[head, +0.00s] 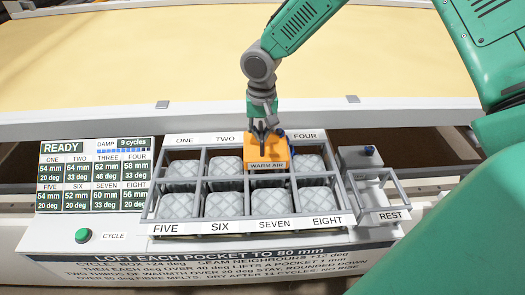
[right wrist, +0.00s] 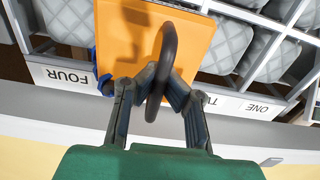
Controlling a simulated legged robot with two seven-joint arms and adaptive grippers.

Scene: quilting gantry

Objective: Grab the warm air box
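The warm air box (head: 268,153) is orange, with a label on its front. It sits in the back row of the frame, between the TWO and FOUR labels, covering the THREE place. In the right wrist view the orange box (right wrist: 120,45) has a dark loop handle (right wrist: 167,50) and a blue part at its side. My right gripper (head: 262,131) is above the box, with its fingers on both sides of the handle. In the right wrist view the fingertips (right wrist: 161,82) are closed in against the handle. My left gripper is not in view.
The grey pocket frame (head: 148,208) holds several quilted pockets. An empty REST cradle (head: 385,212) stands at its right. A readout panel (head: 95,175) and a green cycle button (head: 83,235) are at the left. A pale rail (head: 120,115) and yellow fabric (head: 130,55) lie behind.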

